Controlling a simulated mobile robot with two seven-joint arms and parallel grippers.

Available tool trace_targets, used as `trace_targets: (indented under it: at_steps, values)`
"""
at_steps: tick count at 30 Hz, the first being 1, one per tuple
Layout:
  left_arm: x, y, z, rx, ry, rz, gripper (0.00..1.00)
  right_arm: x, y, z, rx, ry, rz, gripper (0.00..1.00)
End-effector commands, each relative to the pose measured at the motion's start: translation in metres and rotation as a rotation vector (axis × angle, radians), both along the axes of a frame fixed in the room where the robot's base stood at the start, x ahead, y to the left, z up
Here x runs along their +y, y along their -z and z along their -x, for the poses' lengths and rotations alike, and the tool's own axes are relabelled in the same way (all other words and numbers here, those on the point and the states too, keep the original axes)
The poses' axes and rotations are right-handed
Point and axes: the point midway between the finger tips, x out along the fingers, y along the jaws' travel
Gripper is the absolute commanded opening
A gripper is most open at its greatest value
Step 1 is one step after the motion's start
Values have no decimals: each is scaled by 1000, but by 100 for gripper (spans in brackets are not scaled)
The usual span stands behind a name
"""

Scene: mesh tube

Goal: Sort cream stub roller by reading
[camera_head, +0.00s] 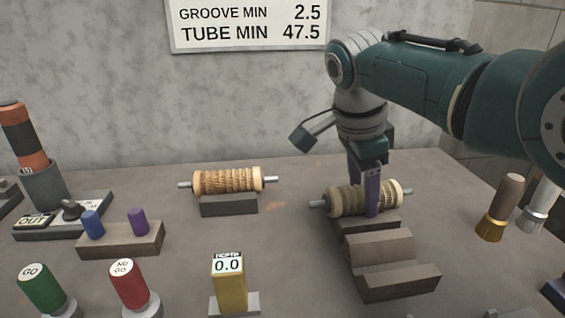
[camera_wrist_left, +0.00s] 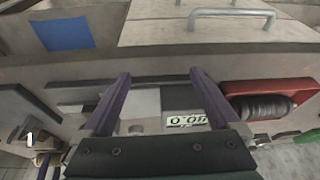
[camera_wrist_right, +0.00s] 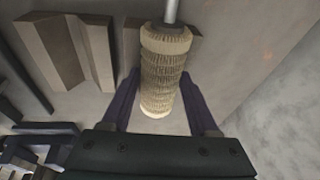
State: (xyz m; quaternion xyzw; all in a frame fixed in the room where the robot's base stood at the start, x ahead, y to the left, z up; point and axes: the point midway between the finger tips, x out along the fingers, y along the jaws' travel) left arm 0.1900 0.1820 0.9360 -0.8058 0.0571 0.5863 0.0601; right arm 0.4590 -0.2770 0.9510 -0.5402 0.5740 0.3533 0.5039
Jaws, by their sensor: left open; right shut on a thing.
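A cream ribbed roller (camera_head: 393,194) with metal stub ends and a darker olive band lies level at the back of a grey stepped block (camera_head: 398,277). My right gripper (camera_head: 364,192) is shut on its middle; the roller also shows between the fingers in the right wrist view (camera_wrist_right: 163,72). I cannot tell whether it touches the block. A second cream-ended roller (camera_head: 228,181), tan and ribbed, rests on a grey cradle (camera_head: 229,205) to the left. A yellow depth gauge (camera_head: 231,290) reads 0.0. My left gripper (camera_wrist_left: 160,76) is open and empty.
A wall sign (camera_head: 250,26) reads GROOVE MIN 2.5, TUBE MIN 47.5. Green GO (camera_head: 41,287) and red NO GO (camera_head: 128,284) plugs stand front left. Blue and purple pegs (camera_head: 91,223) stand in a block. Brown and silver-white handled tools (camera_head: 500,208) stand right.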

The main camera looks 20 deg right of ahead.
Motion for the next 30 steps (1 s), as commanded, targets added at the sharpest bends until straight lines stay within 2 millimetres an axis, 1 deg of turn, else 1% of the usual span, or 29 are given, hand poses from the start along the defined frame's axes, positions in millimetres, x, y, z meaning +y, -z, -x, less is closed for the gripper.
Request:
trace_targets:
  at_steps: [9, 10, 19, 26, 29, 30]
  values:
    - [2, -1, 0, 0, 6, -8, 96, 0, 1, 0, -2, 0, 0, 0]
    - [2, -1, 0, 0, 5, -9, 96, 0, 1, 0, -2, 0, 0, 62]
    - [2, -1, 0, 0, 5, -9, 96, 0, 2, 1, 2, 0, 0, 96]
    - [2, -1, 0, 0, 5, -8, 96, 0, 3, 2, 8, 1, -1, 96]
    - [1, -5, 0, -1, 4, -5, 96, 1, -2, 2, 7, 1, -2, 96]
    - [1, -7, 0, -1, 3, -4, 96, 3, -7, 2, 5, 0, -2, 96]
